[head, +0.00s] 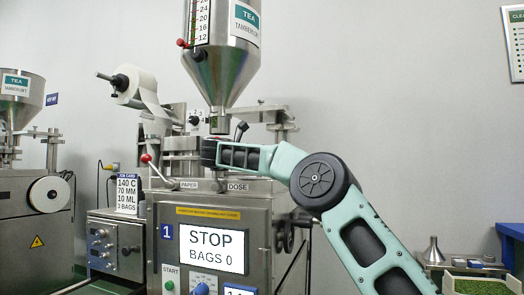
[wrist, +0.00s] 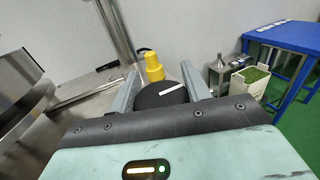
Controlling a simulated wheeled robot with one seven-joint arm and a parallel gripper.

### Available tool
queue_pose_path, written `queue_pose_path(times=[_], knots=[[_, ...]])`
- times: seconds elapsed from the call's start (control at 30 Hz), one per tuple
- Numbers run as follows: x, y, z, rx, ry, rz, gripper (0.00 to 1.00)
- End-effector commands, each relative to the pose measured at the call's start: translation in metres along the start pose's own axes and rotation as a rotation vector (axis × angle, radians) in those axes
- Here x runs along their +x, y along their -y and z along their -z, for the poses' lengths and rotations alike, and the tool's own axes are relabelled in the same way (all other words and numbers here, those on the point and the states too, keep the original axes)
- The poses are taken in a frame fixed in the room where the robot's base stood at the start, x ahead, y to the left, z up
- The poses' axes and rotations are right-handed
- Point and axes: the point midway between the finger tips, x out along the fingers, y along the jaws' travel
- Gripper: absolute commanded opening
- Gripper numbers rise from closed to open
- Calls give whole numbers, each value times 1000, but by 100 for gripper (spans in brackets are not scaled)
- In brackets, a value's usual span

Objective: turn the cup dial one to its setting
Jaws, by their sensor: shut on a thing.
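The cup dial one (wrist: 160,96) is a dark round knob with a white pointer mark, seen in the wrist view between my two fingers. My gripper (wrist: 159,70) is shut on it, with one grey finger on each side. In the head view my gripper (head: 209,152) reaches in from the right to the top of machine 1, under the steel hopper (head: 222,70). The dial's scale cannot be read, and the gripper hides the dial in the head view.
A yellow knob (wrist: 153,66) stands just beyond the dial. The job card (head: 127,194) reads 140 C, 70 MM, 10 ML, 3 BAGS. The screen (head: 212,249) reads STOP, BAGS 0. A red-knobbed lever (head: 147,159) is left of my gripper. A blue table (wrist: 285,38) stands right.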

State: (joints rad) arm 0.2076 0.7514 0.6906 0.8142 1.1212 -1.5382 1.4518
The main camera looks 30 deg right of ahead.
Motion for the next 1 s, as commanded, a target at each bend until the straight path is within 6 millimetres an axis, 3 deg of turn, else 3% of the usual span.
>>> queue_pose_path(times=[0.7, 0.73, 0.8, 1.0], knots=[[1, 2, 0, -1, 1, 76, 25], [1, 2, 0, -1, 1, 76, 53], [1, 2, 0, -1, 1, 76, 69], [1, 2, 0, 0, 1, 75, 69]])
